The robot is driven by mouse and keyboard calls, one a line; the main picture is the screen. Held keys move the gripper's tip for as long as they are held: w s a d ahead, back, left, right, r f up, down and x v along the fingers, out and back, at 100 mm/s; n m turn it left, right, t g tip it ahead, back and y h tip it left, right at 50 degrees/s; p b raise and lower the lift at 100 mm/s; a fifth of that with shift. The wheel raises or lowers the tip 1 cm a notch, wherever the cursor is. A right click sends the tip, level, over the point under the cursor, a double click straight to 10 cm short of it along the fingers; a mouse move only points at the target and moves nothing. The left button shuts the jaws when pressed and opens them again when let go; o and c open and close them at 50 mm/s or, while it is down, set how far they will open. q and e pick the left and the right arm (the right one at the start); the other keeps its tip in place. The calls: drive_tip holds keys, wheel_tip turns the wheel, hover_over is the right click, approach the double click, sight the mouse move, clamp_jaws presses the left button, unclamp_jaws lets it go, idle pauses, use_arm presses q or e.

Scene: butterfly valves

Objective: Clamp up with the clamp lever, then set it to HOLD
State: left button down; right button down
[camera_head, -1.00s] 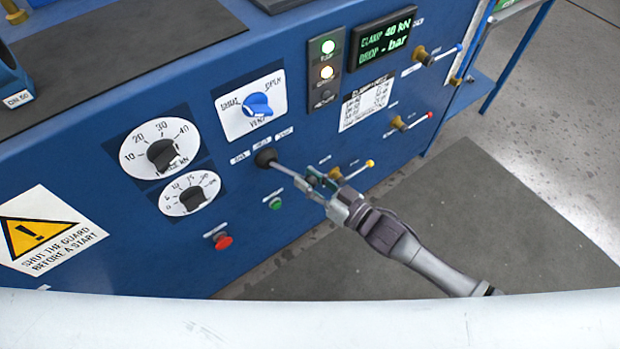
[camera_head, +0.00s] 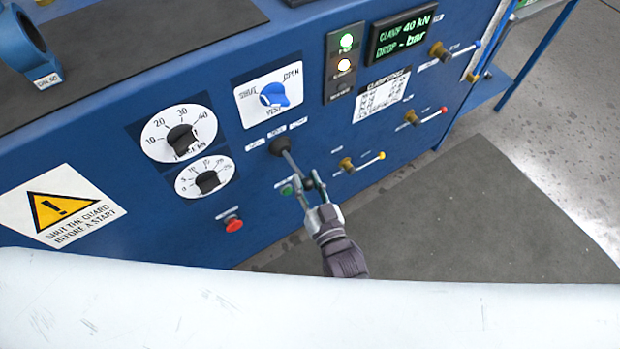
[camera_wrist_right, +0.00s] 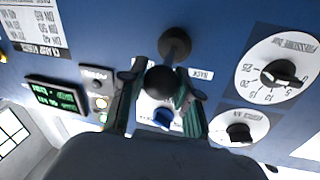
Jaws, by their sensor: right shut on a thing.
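The clamp lever (camera_head: 290,163) stands out from the blue panel on a black boot, under a row of small labels. In the head view its rod slants down and slightly right. My right gripper (camera_head: 309,185) is shut on the lever's outer end. In the right wrist view the black ball knob (camera_wrist_right: 160,82) sits between the two fingers, with the boot (camera_wrist_right: 174,43) behind it. One label there reads BACK; I cannot read a HOLD label. The display (camera_head: 403,33) shows CLAMP 40 kN and DROP - bar. My left gripper is not in view.
A blue selector knob (camera_head: 273,95) is above the lever, two black dials (camera_head: 182,138) are left. A green button (camera_head: 287,190) is close to my right gripper, a red button (camera_head: 234,224) lower left. A yellow-tipped valve handle (camera_head: 365,163) is right. Two lamps (camera_head: 345,52) are lit.

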drive_tip(key=shift+r, duration=0.1)
drive_tip(key=c, duration=0.8)
unclamp_jaws()
drive_tip(key=shift+s+d, duration=0.15)
drive_tip(key=shift+s, duration=0.1)
drive_tip(key=v, duration=1.1)
drive_tip(key=shift+s, duration=0.15)
